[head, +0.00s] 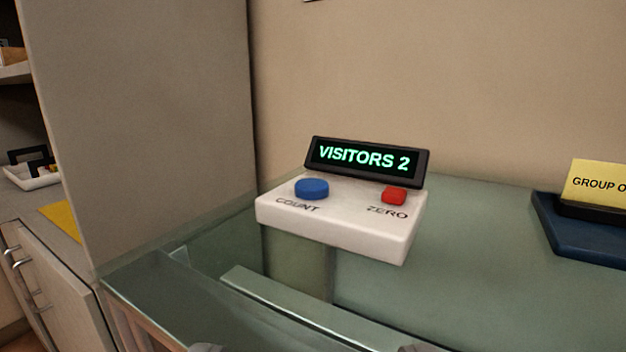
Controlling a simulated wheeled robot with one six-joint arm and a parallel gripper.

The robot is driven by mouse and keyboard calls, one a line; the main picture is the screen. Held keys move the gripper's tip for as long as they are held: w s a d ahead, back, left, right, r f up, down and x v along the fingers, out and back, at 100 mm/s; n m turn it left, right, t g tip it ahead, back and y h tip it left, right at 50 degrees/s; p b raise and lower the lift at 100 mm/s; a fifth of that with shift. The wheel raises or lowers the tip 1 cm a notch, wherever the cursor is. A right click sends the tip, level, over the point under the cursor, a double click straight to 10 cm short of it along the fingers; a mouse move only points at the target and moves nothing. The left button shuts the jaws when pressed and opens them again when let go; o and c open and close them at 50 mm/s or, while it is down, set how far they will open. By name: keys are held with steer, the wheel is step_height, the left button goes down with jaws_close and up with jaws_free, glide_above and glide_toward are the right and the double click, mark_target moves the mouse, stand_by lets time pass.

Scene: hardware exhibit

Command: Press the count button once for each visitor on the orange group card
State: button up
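The white counter box (335,233) stands on a glass-topped case. Its dark display (366,160) reads "VISITORS 2" in green. The round blue button (312,189) is above the word COUNT, and the red button (394,195) is above ZERO. A yellow card (596,184) reading "GROUP O" is cut off by the right edge, so its full text is hidden. No orange card is in view. Two grey tips of my gripper (312,348) barely show at the bottom edge, wide apart, with nothing seen between them. They appear below and in front of the box.
The card stands in a dark holder on a blue base (570,240). A tall beige panel (150,120) borders the case on the left. Beyond it are a cabinet (45,280) and a white tray (30,176) with dark items. The glass between box and blue base is clear.

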jaws_close()
stand_by(1.4)
